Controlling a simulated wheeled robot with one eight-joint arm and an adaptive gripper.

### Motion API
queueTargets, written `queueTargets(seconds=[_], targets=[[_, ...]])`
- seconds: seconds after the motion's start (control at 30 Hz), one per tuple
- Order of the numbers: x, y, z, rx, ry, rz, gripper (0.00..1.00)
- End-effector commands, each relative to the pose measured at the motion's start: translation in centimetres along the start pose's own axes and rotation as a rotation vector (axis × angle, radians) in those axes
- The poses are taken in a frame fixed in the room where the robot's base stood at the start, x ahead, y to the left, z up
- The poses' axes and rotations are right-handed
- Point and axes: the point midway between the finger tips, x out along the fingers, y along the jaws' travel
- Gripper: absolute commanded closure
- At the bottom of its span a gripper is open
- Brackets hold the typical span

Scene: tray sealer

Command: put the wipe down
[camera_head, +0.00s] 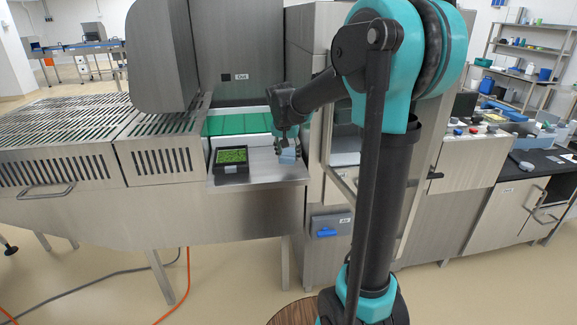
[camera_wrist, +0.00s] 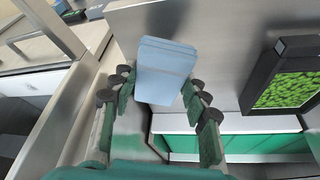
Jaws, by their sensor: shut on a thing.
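The wipe is a light blue folded block. In the wrist view the wipe (camera_wrist: 165,70) sits between the fingertips of my gripper (camera_wrist: 160,88), which is shut on it. In the head view my gripper (camera_head: 288,143) is over the right part of a steel shelf (camera_head: 259,176) on the machine, with the wipe (camera_head: 287,157) below it. The wipe is close to the shelf surface; I cannot tell whether it touches.
A black tray (camera_head: 232,171) with green contents stands on the shelf, left of my gripper; it also shows in the wrist view (camera_wrist: 262,72). A green belt (camera_head: 238,124) runs behind. A steel cabinet wall (camera_head: 318,140) rises close on the right. Bare shelf lies between tray and wipe.

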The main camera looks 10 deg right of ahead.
Motion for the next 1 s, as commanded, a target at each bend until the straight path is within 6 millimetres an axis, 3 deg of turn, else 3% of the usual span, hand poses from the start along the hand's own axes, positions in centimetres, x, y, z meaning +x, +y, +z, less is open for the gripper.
queueTargets(seconds=[0.43,0.83,0.87,1.0], targets=[[4.3,0.0,1.8,0.000,0.000,0.000,0.91],[4.8,0.0,2.0,0.000,0.000,0.000,0.91],[4.8,0.0,2.0,0.000,0.000,0.000,0.53],[4.8,0.0,2.0,0.000,0.000,0.000,0.36]])
